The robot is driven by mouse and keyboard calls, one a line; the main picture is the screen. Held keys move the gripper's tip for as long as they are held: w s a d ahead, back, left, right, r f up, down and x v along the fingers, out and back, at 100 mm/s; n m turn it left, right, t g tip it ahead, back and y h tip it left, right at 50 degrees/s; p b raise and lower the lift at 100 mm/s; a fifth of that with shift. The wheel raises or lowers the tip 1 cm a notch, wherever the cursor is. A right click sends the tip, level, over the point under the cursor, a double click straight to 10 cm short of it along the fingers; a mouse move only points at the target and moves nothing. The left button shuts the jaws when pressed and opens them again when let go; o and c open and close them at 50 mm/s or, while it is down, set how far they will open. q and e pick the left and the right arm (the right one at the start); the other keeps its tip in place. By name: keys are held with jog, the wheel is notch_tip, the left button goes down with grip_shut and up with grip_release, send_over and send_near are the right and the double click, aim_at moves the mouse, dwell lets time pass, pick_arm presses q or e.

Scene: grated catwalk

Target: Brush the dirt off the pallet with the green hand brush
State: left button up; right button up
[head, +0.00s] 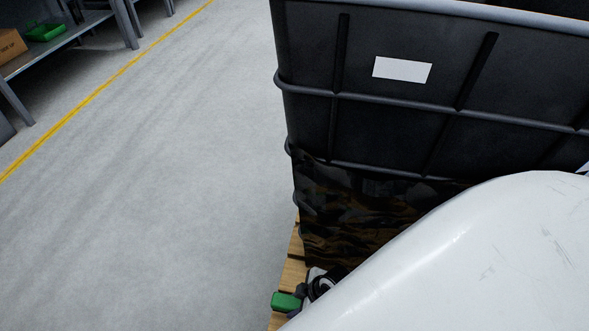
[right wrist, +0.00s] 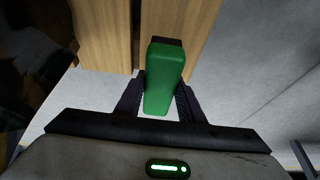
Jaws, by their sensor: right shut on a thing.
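The green hand brush (head: 285,301) is at the bottom middle of the head view, at the pallet's near left edge. In the right wrist view its green body (right wrist: 163,80) lies between the two fingers of my right gripper (right wrist: 160,104), which is shut on it. A dark part shows at its far end, against the wooden pallet (right wrist: 103,32); I cannot tell if it touches the planks. A strip of the pallet (head: 292,272) also shows in the head view. I see no clear dirt on the visible planks. My left gripper is out of view.
A large black caged tank (head: 350,140) with a white label stands on the pallet. Grey floor (head: 180,190) is clear to the left, with a yellow line (head: 95,90). A shelf (head: 70,55) with a green tray and a cardboard box stands at the upper left.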

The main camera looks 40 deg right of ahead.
notch_tip(320, 180, up, 4)
jog(key=p, duration=0.2)
jog(key=shift+f+p, duration=0.25)
jog(key=shift+p, duration=0.15)
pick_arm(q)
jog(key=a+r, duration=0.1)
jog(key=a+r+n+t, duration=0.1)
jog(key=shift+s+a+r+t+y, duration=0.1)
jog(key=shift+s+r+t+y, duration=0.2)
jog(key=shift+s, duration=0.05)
pick_arm(e)
jog(key=shift+r, duration=0.1)
